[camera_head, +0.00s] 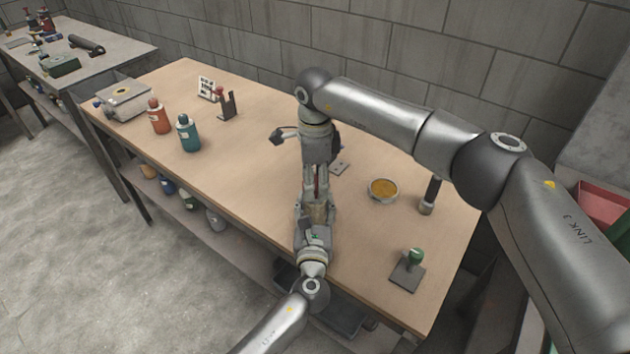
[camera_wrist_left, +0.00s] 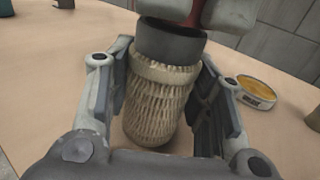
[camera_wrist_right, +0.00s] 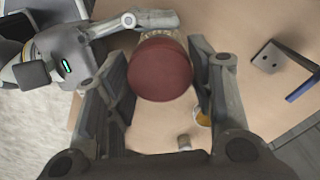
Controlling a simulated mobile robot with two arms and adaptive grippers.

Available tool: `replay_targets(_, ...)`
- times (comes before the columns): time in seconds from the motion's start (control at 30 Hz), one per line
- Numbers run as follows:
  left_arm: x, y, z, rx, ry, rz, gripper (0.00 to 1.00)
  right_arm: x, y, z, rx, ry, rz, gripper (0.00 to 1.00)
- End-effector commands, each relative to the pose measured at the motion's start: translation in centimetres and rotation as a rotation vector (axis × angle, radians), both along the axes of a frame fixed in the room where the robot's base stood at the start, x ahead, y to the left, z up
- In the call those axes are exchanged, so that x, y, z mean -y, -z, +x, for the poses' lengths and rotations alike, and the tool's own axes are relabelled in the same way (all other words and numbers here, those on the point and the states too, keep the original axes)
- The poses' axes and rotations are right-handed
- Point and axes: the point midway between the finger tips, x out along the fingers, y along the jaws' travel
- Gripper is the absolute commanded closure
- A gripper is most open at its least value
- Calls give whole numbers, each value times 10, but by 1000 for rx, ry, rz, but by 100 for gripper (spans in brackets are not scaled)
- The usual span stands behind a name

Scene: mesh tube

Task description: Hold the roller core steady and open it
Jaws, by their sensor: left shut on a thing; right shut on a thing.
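The roller core stands upright above the table between my two grippers; its beige mesh body (camera_wrist_left: 160,100) has a dark grey collar (camera_wrist_left: 170,42) at its top. My left gripper (camera_head: 316,214) is shut around the mesh body from the front. A dark red round cap (camera_wrist_right: 160,70) sits at the top end. My right gripper (camera_wrist_right: 160,78) comes down from above and is shut on the cap. In the head view both grippers hide most of the core. I cannot tell whether the cap is loose.
A bowl with orange contents (camera_head: 383,189), a dark-handled tool (camera_head: 429,196) and a green-knobbed plate (camera_head: 408,268) are on the table's right. Red (camera_head: 158,116) and teal (camera_head: 188,133) bottles stand left, near a metal box (camera_head: 123,101). The table between bottles and arms is clear.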

Motion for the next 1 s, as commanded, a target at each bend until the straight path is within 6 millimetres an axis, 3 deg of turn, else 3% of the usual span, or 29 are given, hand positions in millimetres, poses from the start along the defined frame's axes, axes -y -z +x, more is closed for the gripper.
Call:
replay_targets(0.23, 0, 2, 0, -3, 0, 0, 100, 0, -4, 0, 1, 0, 1, 79)
replay_targets(0.53, 0, 2, 0, -3, 0, 0, 100, 0, -38, 0, 2, -1, 1, 79)
replay_targets(0.77, 0, 2, 0, -3, 0, 0, 100, 0, -40, 0, 0, 0, 1, 79)
replay_targets(0.8, 0, 2, 0, -3, 0, 0, 49, 0, -40, 0, 0, 0, 1, 79)
replay_targets(1.0, 0, 1, 0, -2, 0, 0, 27, 0, -40, 0, 0, 0, 0, 79)
